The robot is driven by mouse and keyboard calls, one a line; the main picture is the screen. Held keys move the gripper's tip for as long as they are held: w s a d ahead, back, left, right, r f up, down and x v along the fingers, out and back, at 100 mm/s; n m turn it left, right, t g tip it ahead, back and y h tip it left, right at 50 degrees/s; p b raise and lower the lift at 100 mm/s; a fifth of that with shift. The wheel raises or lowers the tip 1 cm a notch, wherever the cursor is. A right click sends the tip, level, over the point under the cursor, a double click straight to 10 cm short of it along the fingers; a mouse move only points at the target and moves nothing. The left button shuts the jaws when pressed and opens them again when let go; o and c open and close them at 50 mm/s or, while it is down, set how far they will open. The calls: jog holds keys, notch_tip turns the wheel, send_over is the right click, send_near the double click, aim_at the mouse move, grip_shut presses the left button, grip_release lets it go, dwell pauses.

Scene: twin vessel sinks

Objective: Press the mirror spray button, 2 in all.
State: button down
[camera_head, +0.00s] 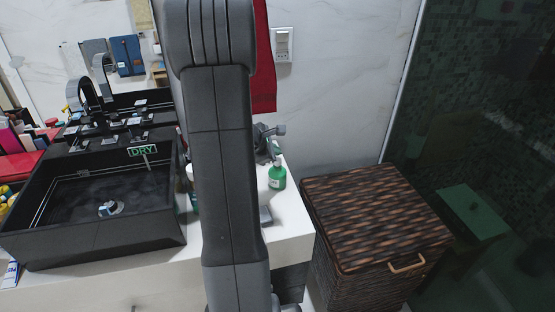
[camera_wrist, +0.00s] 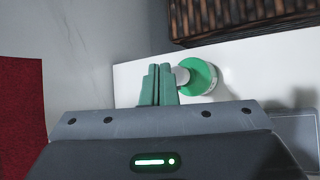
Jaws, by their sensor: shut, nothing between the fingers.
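A green bottle (camera_head: 277,177) with a pale label stands on the white counter at the right of my arm; I take it to be the mirror spray. The wrist view shows its round green body (camera_wrist: 203,76) from above, with a pale grey button or nozzle (camera_wrist: 182,76) at its left. My gripper (camera_wrist: 159,70) is shut and empty, its teal fingers together just left of the pale part. Whether the fingertips touch it or are above it, I cannot tell. In the head view my arm hides part of the counter, and I cannot make out the fingertips clearly.
A black vessel sink (camera_head: 95,205) stands at the left on the white counter (camera_head: 292,225). A wicker basket (camera_head: 375,205) stands at the right, close to the counter. A red towel (camera_head: 264,70) hangs on the wall behind, beside a wall switch (camera_head: 283,44).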

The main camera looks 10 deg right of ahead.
jog(key=shift+f, duration=0.15)
dwell(0.6)
jog(key=shift+f+b, duration=0.35)
jog(key=shift+b, duration=0.35)
jog(key=shift+f+b, duration=0.6)
jog(key=shift+b, duration=0.15)
dwell(0.5)
jog(key=shift+r, duration=0.1)
jog(key=shift+r+p, duration=0.8)
jog(key=shift+r, duration=0.2)
notch_tip(320, 180, up, 5)
jog(key=p, duration=0.4)
jog(key=shift+f, duration=0.1)
dwell(0.5)
